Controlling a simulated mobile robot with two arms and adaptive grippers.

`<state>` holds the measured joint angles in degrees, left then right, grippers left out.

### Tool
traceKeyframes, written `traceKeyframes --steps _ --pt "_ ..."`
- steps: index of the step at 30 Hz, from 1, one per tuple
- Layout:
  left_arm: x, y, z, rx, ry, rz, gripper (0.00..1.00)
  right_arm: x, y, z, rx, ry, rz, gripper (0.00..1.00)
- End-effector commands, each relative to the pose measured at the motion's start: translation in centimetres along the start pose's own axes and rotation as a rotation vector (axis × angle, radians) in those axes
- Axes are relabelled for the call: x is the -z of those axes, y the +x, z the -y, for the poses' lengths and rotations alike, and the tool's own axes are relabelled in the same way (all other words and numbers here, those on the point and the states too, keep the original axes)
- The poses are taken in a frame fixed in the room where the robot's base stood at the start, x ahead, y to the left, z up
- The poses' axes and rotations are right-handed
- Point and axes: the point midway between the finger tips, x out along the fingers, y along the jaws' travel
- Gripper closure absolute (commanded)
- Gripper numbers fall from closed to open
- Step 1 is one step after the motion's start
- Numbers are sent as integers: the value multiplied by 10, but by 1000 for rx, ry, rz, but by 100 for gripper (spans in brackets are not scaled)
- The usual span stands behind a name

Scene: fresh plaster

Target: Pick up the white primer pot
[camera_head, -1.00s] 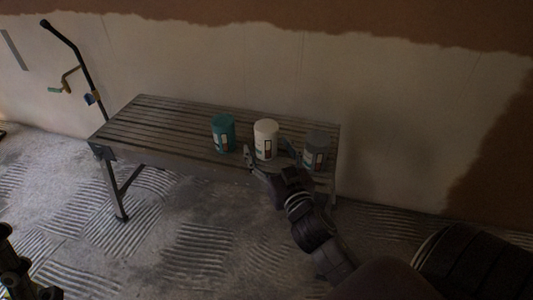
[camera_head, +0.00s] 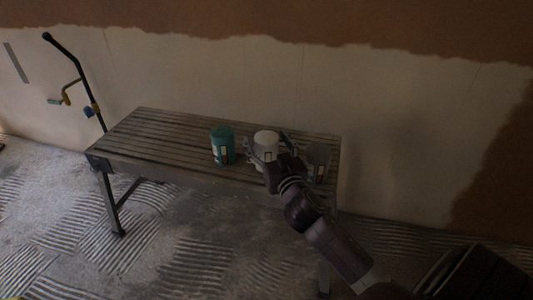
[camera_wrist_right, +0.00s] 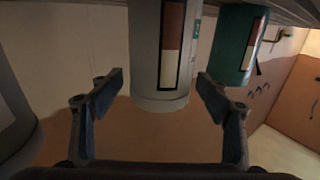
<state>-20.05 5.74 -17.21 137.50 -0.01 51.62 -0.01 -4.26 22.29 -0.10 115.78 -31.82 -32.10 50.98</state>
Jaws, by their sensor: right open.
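The white primer pot (camera_head: 266,137) stands upright on the slatted bench between a teal pot and a grey pot. In the right wrist view the white pot (camera_wrist_right: 160,92) appears between the two fingers, with visible space on both sides. My right gripper (camera_head: 266,150) is open at the front of the white pot, one finger to each side; its fingers also show in the right wrist view (camera_wrist_right: 160,95). The gripper hides the lower part of the white pot in the head view. My left gripper is not in view.
The teal pot (camera_head: 222,146) stands close on the left and the grey pot (camera_head: 319,158) close on the right, partly behind my right arm. The bench (camera_head: 155,130) is clear on its left half. A black pole (camera_head: 76,70) leans near the wall.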

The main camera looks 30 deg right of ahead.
Motion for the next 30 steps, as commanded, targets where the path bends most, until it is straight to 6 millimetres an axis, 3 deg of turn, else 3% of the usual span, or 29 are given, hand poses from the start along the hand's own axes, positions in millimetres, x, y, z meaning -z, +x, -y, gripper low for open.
traceKeyframes --steps 2,18,30 --pt "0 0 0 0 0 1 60 0 0 0 0 0 0 31" --pt "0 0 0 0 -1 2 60 0 0 0 1 -1 0 91" --pt "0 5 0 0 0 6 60 11 0 0 1 0 -6 91"
